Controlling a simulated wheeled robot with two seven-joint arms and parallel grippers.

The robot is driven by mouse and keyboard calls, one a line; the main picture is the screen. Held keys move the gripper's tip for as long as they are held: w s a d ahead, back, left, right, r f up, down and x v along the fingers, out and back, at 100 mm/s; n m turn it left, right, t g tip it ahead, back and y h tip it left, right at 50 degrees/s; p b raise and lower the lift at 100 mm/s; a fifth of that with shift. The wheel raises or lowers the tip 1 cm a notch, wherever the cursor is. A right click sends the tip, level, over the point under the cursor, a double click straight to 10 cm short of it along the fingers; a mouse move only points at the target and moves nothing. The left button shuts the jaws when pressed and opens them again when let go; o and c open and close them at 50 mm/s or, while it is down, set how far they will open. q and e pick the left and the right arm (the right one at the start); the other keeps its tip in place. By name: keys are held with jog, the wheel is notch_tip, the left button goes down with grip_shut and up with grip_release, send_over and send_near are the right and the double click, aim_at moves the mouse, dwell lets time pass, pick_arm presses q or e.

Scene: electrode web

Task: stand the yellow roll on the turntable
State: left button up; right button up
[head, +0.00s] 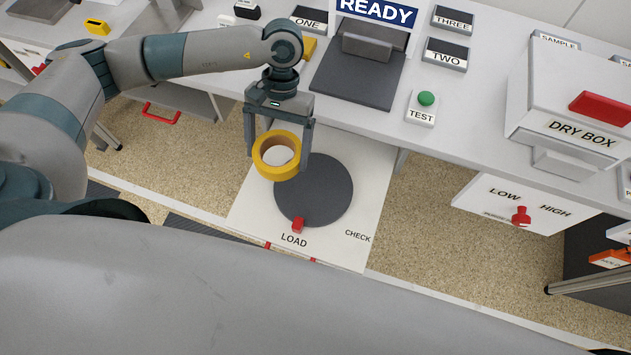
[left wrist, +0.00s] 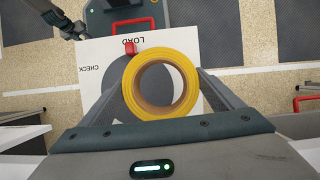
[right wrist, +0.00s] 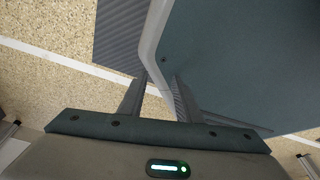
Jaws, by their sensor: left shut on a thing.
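The yellow roll (head: 276,174) is a short ring with a brown core and an open centre. My left gripper (head: 277,150) is shut on the roll, with one finger on each side. The roll also shows between the fingers in the left wrist view (left wrist: 163,112). Its hole points upward. The turntable (head: 322,195) is a dark grey disc on a white board. In the head view the roll overlaps the disc's upper left edge and seems held above it. My right gripper (right wrist: 160,82) shows only in the right wrist view, open with nothing between its fingers.
A red block (head: 298,225) sits at the disc's edge by the LOAD label. The white board (head: 250,210) also carries a CHECK label. A grey stand (head: 360,85) with a READY sign, a TEST button (head: 425,100) and a dry box (head: 560,105) are on the bench behind.

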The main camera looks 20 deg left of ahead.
aim_at(281, 177)
pick_arm(q)
jog(key=s+d+f+n+h, duration=0.1)
jog(key=n, duration=0.2)
jog(key=s+d+f+n+t+h, duration=0.1)
jog(key=s+n, duration=0.1)
jog(key=n, duration=0.1)
jog(key=s+d+f+n+h, duration=0.1)
jog(key=s+n, duration=0.1)
jog(key=n, duration=0.2)
jog(key=shift+s+f+t+h, duration=0.15)
jog(key=shift+s+t+h, duration=0.05)
jog(key=shift+t+h, duration=0.1)
jog(key=s+n+t, duration=0.1)
jog(key=n, duration=0.3)
jog(key=s+r+n+t, duration=0.1)
jog(key=n+t, duration=0.1)
jog(key=n, duration=0.2)
jog(key=s+r+n+t+b, duration=0.1)
jog(key=n, duration=0.3)
jog(key=shift+s+h, duration=0.1)
jog(key=shift+h, duration=0.2)
pick_arm(e)
jog(key=w, duration=0.1)
jog(key=w+t, duration=0.1)
jog(key=shift+w+a+r, duration=0.15)
jog(key=shift+w+a, duration=0.25)
jog(key=shift+w, duration=0.15)
